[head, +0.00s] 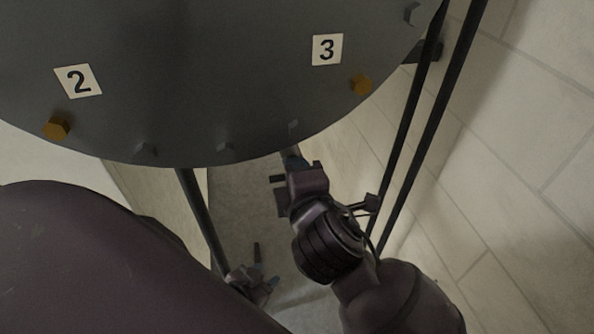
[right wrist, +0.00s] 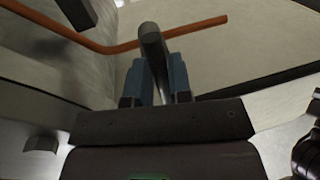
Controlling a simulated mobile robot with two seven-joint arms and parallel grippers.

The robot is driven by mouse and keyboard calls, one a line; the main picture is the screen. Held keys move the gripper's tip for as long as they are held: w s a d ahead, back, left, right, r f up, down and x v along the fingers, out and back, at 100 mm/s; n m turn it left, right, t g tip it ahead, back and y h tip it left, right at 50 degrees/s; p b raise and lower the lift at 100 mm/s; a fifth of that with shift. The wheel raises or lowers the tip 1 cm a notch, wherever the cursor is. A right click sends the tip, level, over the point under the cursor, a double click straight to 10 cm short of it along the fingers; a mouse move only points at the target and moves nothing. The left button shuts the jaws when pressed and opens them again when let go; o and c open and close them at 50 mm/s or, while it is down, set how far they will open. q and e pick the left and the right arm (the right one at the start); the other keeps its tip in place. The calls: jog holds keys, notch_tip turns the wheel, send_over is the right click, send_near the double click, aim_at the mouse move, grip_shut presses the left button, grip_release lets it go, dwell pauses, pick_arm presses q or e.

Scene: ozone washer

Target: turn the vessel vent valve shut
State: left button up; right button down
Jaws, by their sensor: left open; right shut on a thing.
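In the right wrist view a dark grey rounded bar (right wrist: 152,45) stands between the blue fingertips of my right gripper (right wrist: 162,78), which is shut on it. It looks like a valve handle, but I cannot tell from the view whether it is the vent valve's. In the head view my right gripper (head: 292,162) reaches up to the lower edge of the big grey round vessel (head: 200,60), which hides what it holds. My left gripper (head: 265,268) is open and empty, low down below the vessel.
The vessel face carries number plates 2 (head: 78,81) and 3 (head: 327,49) and orange-brown knobs (head: 56,128). Dark slanting bars (head: 425,110) stand between my right arm and the pale tiled wall (head: 520,170). An orange pipe (right wrist: 195,27) runs behind the held bar.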

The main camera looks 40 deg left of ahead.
jog(key=c, duration=1.1)
grip_release()
jog(key=shift+o, duration=0.2)
jog(key=b+v, duration=0.1)
jog(key=v, duration=0.9)
jog(key=shift+s+d, duration=0.3)
jog(key=shift+r, duration=0.15)
